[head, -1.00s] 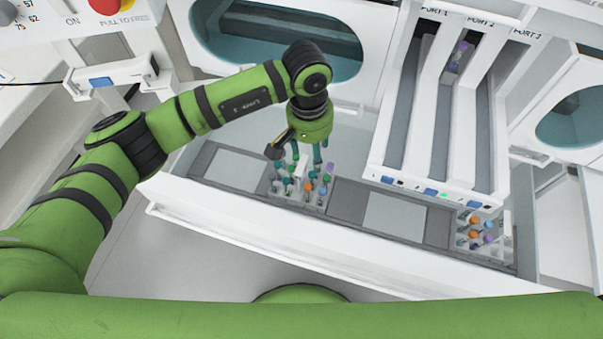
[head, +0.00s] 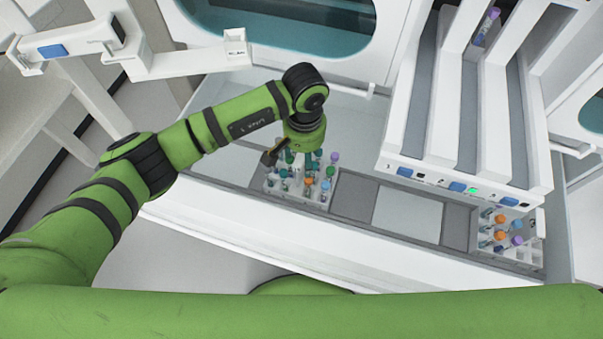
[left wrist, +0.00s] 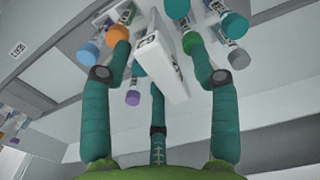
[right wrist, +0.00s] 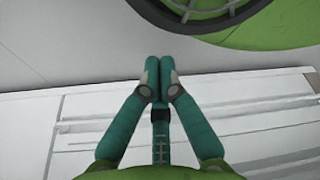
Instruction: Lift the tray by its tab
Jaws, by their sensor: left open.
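The tray (head: 296,197) is a pale rack of tubes with teal, orange, blue and purple caps, in a recess of the long grey bench. Its white upright tab (left wrist: 162,72) shows in the left wrist view, between the fingers. My left gripper (left wrist: 160,42) is open around the tab, its teal fingers apart among the tube caps. I cannot tell whether any finger touches the tab or a cap. In the head view the wrist hides the tab and most of the fingers. My right gripper (right wrist: 159,68) is shut and empty in the right wrist view.
A second tube tray (head: 510,240) sits at the right end of the bench. The white port unit (head: 400,165) with sloping lanes stands to the right, with a purple-capped tube (head: 488,22) high in one lane. A grey recess (head: 408,215) between the trays is empty.

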